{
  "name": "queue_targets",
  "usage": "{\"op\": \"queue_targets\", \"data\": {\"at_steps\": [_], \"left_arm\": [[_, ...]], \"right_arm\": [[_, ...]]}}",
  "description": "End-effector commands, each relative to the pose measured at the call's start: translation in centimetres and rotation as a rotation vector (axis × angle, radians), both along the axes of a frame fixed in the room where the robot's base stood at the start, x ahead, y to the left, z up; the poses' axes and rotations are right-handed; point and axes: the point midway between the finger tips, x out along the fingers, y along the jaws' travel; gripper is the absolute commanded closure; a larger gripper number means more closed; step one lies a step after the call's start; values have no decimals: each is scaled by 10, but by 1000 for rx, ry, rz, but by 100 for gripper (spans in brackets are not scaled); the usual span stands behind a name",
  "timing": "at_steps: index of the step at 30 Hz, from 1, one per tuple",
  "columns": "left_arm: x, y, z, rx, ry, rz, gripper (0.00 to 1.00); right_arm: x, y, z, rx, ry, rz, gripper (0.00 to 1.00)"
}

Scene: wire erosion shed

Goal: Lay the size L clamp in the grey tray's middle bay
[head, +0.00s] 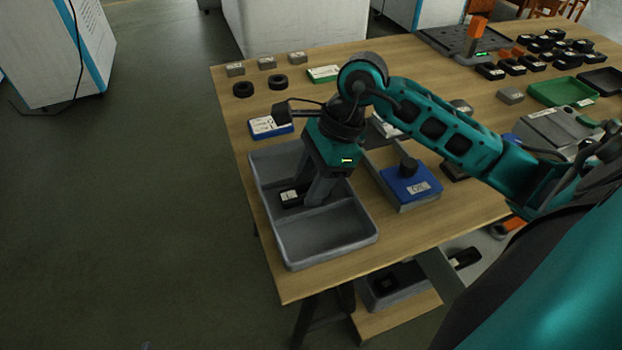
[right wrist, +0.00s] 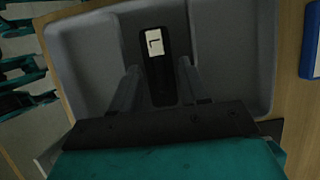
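The grey tray (head: 330,236) lies at the table's near left corner, with dividers forming three bays. The size L clamp (head: 290,197) is black with a white label and lies in the middle bay. In the right wrist view the clamp (right wrist: 157,82) shows its "L" label, and the tray (right wrist: 232,40) spreads around it. My right gripper (head: 315,196) reaches down into the tray beside the clamp. In the wrist view its fingers (right wrist: 158,78) stand apart on either side of the clamp, with a small gap at each side. My left gripper is not in view.
A blue-topped block (head: 408,184) with a black knob stands right of the tray. A blue and white labelled box (head: 270,127) lies behind it. Black rings (head: 278,82), small grey blocks and a green tray (head: 560,91) lie farther back. Open floor is to the left.

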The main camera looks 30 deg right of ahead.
Motion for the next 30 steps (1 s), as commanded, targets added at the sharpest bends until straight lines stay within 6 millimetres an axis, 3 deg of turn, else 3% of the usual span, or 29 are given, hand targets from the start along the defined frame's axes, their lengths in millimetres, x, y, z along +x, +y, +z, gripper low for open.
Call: {"op": "queue_targets", "data": {"at_steps": [11, 24, 30], "left_arm": [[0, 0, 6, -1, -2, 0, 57], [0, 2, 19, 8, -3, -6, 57], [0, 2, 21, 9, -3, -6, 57]], "right_arm": [[0, -3, 10, -1, -3, -1, 56], [-8, -36, 93, -4, -3, -1, 56], [-10, -43, 111, 0, -1, 0, 56]]}}
